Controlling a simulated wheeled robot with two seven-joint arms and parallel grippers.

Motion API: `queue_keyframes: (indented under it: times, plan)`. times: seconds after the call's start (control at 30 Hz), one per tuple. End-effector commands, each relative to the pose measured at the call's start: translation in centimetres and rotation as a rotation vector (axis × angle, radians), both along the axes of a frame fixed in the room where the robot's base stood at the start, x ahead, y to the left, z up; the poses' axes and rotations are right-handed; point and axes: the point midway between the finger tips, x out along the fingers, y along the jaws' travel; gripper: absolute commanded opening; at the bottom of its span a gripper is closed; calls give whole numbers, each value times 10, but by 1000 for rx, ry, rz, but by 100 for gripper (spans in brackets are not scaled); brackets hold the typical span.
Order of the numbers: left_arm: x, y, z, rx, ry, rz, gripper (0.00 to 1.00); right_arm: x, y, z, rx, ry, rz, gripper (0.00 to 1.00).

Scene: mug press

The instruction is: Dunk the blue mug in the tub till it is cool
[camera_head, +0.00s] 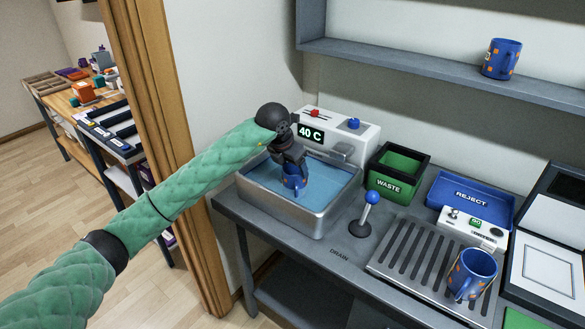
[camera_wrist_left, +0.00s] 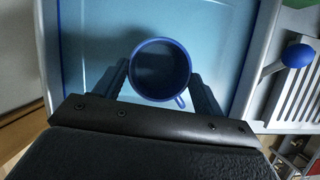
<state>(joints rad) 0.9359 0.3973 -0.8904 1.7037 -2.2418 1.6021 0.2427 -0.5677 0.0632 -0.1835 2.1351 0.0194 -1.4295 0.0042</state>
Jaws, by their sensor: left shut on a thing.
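The blue mug (camera_head: 293,183) is in the metal tub (camera_head: 322,224), upright, at the blue water. How deep it sits is hard to tell. My left gripper (camera_head: 291,163) is shut on the mug, with its fingers on opposite sides. In the left wrist view the mug (camera_wrist_left: 160,70) is seen from above, dark inside, its handle toward the lower right. The display (camera_head: 310,133) behind the tub reads 40 C. My right gripper does not show.
A blue-knobbed lever (camera_head: 367,207) stands right of the tub by the DRAIN label. A green WASTE bin (camera_head: 396,180), blue REJECT tray (camera_head: 470,201) and slotted rack (camera_head: 412,262) are further right. Blue patterned mugs stand on the rack (camera_head: 472,272) and the shelf (camera_head: 501,58).

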Motion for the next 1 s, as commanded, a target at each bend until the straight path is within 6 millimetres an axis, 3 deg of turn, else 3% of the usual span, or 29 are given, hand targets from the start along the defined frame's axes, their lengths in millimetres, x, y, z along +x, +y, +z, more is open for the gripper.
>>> queue_keyframes:
  times: [1.0]
  plan:
    - [0,0,67,1,-2,0,21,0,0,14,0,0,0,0]
